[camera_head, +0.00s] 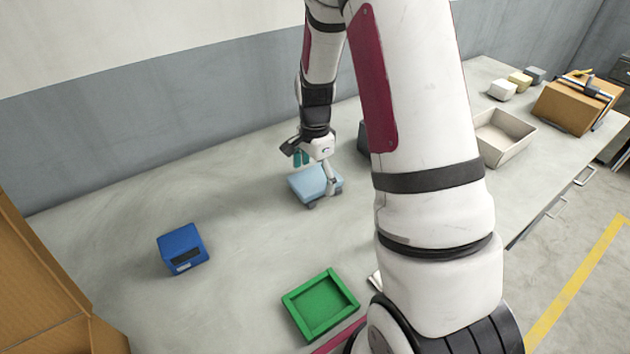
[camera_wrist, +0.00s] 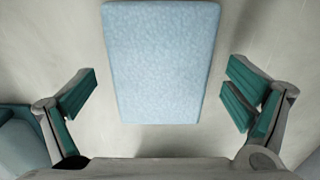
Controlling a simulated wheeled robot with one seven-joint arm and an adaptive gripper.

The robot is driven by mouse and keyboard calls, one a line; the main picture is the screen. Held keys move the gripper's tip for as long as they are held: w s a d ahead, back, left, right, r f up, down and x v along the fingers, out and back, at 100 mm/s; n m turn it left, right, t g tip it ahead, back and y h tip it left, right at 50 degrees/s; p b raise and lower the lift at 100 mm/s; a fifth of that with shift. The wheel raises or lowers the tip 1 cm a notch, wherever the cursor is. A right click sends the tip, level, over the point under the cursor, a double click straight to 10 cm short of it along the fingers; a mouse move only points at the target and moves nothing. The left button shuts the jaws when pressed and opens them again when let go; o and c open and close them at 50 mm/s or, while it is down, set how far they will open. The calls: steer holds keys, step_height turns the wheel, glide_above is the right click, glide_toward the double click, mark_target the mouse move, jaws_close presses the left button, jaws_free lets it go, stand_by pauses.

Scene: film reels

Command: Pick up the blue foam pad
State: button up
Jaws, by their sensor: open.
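The light blue foam pad (camera_head: 308,182) lies on the grey worktop in the head view, below my gripper. My gripper (camera_wrist: 162,97) is open, with one green-padded finger on each side of the pad and a gap on both sides. It also shows in the head view (camera_head: 312,177), pointing down at the pad. I cannot tell its exact height above the worktop.
A dark blue box (camera_head: 182,248) and a green tray (camera_head: 320,304) stand nearer on the worktop. A dark grey object (camera_head: 363,138) is partly hidden behind my arm. A beige bin (camera_head: 503,138), small blocks (camera_head: 502,90) and a cardboard box (camera_head: 572,106) are at right.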

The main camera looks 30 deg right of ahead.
steer(key=shift+c, duration=0.3)
steer(key=c, duration=1)
steer(key=shift+o, duration=0.2)
